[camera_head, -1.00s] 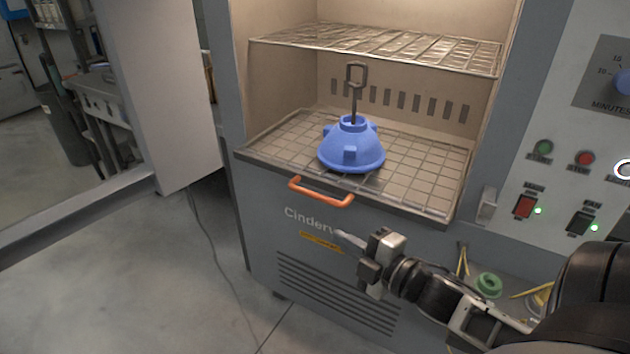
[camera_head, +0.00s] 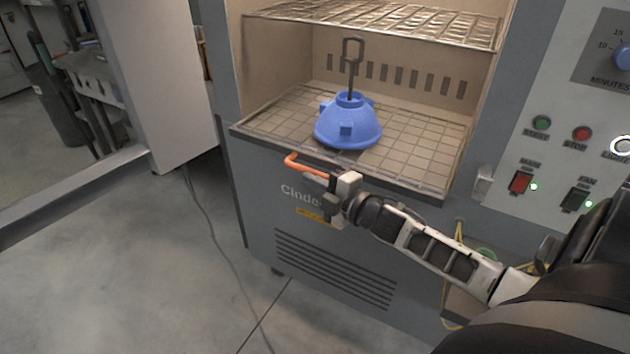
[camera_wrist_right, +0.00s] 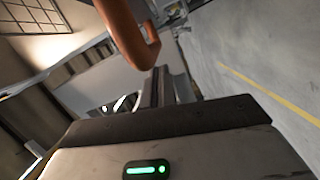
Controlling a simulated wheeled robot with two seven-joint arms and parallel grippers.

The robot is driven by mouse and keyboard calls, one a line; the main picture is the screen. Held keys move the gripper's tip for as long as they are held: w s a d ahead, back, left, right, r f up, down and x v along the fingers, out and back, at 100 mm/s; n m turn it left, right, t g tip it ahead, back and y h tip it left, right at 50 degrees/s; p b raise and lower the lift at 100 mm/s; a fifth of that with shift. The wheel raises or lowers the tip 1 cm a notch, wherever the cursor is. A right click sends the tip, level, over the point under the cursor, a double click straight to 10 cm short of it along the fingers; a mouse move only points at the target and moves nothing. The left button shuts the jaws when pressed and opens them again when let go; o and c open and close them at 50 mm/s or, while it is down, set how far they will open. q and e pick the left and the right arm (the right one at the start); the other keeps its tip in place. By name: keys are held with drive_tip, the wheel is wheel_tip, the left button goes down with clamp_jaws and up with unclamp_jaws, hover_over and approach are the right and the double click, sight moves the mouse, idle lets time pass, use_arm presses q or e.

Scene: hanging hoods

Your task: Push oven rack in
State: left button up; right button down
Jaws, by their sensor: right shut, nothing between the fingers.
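The lower oven rack (camera_head: 415,152), a wire grid, sits in the open oven with its front edge at the opening. An orange handle (camera_head: 303,166) is on its front. A blue cone-shaped hood (camera_head: 348,128) with a dark hook (camera_head: 352,62) on top stands upright on the rack. My right gripper (camera_head: 333,190) is shut and empty at the handle's right end and hides that end. In the right wrist view the handle (camera_wrist_right: 132,35) is close to the fingers (camera_wrist_right: 157,88); whether they touch it is unclear. My left gripper is not in view.
An upper wire rack (camera_head: 400,25) hangs above. A control panel (camera_head: 565,130) with buttons and switches is at right. A light grey panel (camera_head: 160,90) stands at left. A cable (camera_head: 205,220) lies on the otherwise clear floor.

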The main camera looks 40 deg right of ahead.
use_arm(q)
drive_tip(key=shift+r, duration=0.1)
use_arm(e)
drive_tip(key=shift+w+d, duration=0.1)
drive_tip(key=shift+d, duration=0.2)
drive_tip(key=shift+w+d+f, duration=0.1)
drive_tip(key=shift+w+d, duration=0.05)
drive_tip(key=shift+d, duration=0.15)
use_arm(q)
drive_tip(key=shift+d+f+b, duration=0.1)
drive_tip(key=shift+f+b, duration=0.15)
drive_tip(key=shift+b, duration=0.35)
use_arm(e)
drive_tip(key=d, duration=0.1)
drive_tip(key=w+d, duration=0.1)
drive_tip(key=d, duration=0.1)
drive_tip(key=shift+w+d, duration=0.25)
drive_tip(key=shift+d, duration=0.15)
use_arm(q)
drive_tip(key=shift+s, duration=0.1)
use_arm(e)
drive_tip(key=shift+a, duration=0.1)
